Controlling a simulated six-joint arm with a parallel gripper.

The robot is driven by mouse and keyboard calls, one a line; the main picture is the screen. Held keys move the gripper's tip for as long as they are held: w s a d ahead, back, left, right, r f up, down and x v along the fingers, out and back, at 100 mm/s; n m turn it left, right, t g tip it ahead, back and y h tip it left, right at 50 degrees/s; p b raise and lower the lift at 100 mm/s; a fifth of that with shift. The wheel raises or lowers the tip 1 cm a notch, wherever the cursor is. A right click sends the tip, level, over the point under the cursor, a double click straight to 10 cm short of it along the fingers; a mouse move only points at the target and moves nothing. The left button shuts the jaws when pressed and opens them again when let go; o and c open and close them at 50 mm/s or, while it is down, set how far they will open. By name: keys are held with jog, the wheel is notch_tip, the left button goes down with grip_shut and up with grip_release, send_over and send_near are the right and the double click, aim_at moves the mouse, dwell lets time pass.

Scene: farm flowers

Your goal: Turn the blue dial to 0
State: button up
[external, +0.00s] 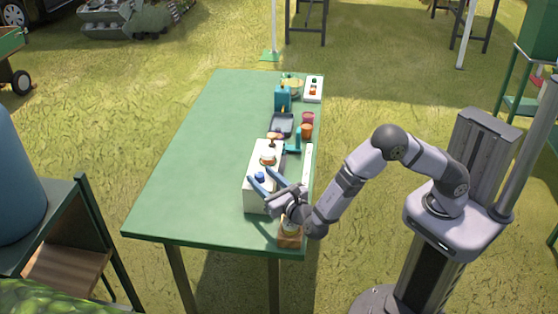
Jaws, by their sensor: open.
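The blue dial (259,177) is a small blue knob on the white box (252,200) near the table's front right part. My gripper (259,174) is open over the white box. Its two blue-grey fingers point to the left, with one tip on each side of the dial in this view. I cannot tell whether the fingers touch the dial or are above it. The dial's marks and its pointer are too small to read. My gripper hides part of the white box's right side.
The box also bears a red-and-white part (268,158). Behind it on the green table (190,165) are a dark tray (281,125), orange (306,131) and purple-red (308,118) pots, and a teal container (282,98). An orange-brown block (290,240) is at the front edge. The table's left is clear.

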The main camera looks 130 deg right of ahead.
jog(key=shift+d, duration=1.05)
jog(key=c, duration=1.1)
jog(key=shift+o, duration=0.2)
jog(key=shift+n+t, duration=0.3)
jog(key=shift+t, duration=0.2)
jog(key=n+t+b, duration=0.1)
jog(key=t, duration=0.1)
jog(key=n+t+b, duration=0.1)
jog(key=t, duration=0.1)
jog(key=shift+s+f+n+y, duration=0.2)
jog(key=shift+n+y, duration=0.1)
jog(key=shift+n, duration=0.1)
jog(key=shift+w+n+t+y+b, duration=0.1)
jog(key=shift+n+t+y+b, duration=0.7)
jog(key=shift+n+t+b, duration=0.8)
jog(key=shift+r+m+t, duration=0.1)
jog(key=shift+m+t, duration=0.2)
jog(key=shift+t, duration=0.2)
jog(key=shift+w, duration=0.1)
